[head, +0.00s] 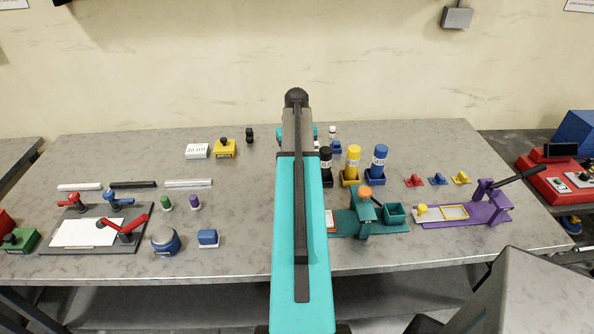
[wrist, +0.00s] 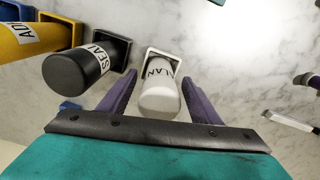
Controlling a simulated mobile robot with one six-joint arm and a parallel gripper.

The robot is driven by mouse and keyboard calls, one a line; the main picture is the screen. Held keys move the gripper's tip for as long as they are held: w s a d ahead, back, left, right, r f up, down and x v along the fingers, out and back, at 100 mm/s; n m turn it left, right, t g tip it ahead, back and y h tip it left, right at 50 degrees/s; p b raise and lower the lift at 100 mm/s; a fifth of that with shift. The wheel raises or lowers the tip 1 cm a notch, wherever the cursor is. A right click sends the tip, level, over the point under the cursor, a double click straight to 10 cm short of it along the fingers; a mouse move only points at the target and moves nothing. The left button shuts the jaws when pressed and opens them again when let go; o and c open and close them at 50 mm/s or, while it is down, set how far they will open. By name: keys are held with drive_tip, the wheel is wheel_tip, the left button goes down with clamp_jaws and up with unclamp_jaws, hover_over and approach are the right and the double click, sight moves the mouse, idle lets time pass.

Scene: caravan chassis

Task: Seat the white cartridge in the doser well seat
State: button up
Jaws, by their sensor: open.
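The white cartridge (wrist: 160,98) with a black-lettered label stands in a square white-rimmed holder (wrist: 178,60) in the wrist view. My gripper (wrist: 161,80) is open, with one purple finger on each side of the cartridge. I cannot tell whether either finger touches it. In the head view my arm hides most of this spot. A teal device (head: 364,203) with an orange knob and an open teal box (head: 397,214) on its base stands right of my arm; it looks like the doser. I cannot make out its well seat clearly.
A black cartridge (wrist: 80,68) and a yellow one (wrist: 30,40) stand in holders left of the white one. A blue cartridge (head: 379,160) stands farther along that row. A purple press (head: 470,209) is at the right.

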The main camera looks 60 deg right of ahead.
drive_tip(key=shift+f, duration=0.1)
idle(0.5)
drive_tip(key=c, duration=1.5)
drive_tip(key=shift+o, duration=0.2)
drive_tip(key=shift+r+b, duration=1.7)
drive_tip(key=shift+r, duration=3.35)
